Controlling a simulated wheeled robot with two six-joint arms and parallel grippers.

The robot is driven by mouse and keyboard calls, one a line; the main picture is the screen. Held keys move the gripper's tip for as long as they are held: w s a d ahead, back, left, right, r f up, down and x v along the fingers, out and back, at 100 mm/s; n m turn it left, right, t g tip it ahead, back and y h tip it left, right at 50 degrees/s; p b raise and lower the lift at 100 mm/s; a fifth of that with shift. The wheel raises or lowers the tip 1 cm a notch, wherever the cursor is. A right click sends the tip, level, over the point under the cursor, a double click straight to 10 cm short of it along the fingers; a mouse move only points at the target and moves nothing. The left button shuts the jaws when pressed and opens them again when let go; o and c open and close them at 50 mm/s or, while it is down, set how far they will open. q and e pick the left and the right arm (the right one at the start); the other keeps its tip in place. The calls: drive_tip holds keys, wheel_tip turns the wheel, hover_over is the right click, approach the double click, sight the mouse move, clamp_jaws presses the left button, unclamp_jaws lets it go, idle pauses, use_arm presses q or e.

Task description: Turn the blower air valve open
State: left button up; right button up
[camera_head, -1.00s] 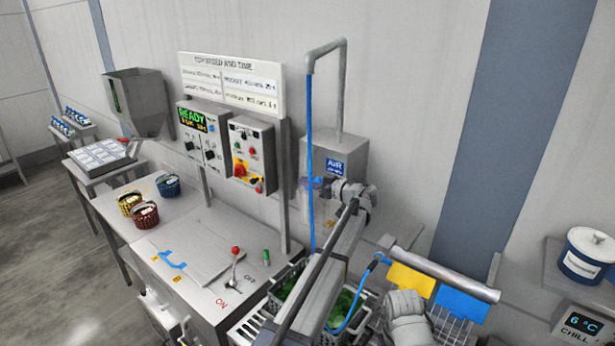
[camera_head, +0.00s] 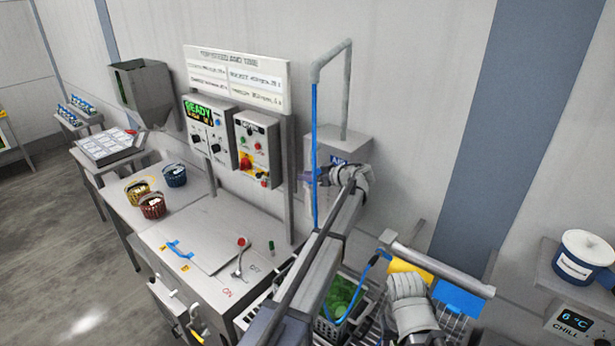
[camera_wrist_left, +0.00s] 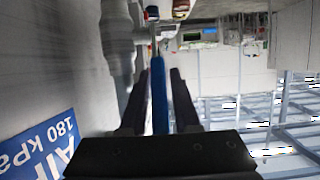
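The blower unit is a grey box (camera_head: 352,150) on the wall with a blue AIR label (camera_head: 339,160), partly hidden behind my left wrist. The label also shows in the left wrist view (camera_wrist_left: 40,148), reading 180 kPa. The valve's blue lever (camera_wrist_left: 159,100) lies between the dark fingers of my left gripper (camera_wrist_left: 160,85). A narrow gap seems to show on each side of the lever, so the gripper looks open around it. In the head view my left gripper (camera_head: 322,178) is at the box's front, small and partly hidden.
A grey pipe (camera_head: 348,90) rises from the box, and a blue hose (camera_head: 315,140) hangs in front. Control panels (camera_head: 252,148) stand left on a counter with a red-knobbed lever (camera_head: 241,243). A basket of greens (camera_head: 341,296) sits below my left arm.

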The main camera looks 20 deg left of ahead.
use_arm(q)
drive_tip(key=p+v, duration=0.2)
drive_tip(key=v, duration=0.3)
drive_tip(key=shift+r, duration=0.2)
drive_tip(key=s+d, duration=0.4)
drive_tip(key=d, duration=0.7)
drive_tip(key=shift+f, duration=0.2)
drive_tip(key=shift+d, duration=0.1)
drive_tip(key=shift+c, duration=0.3)
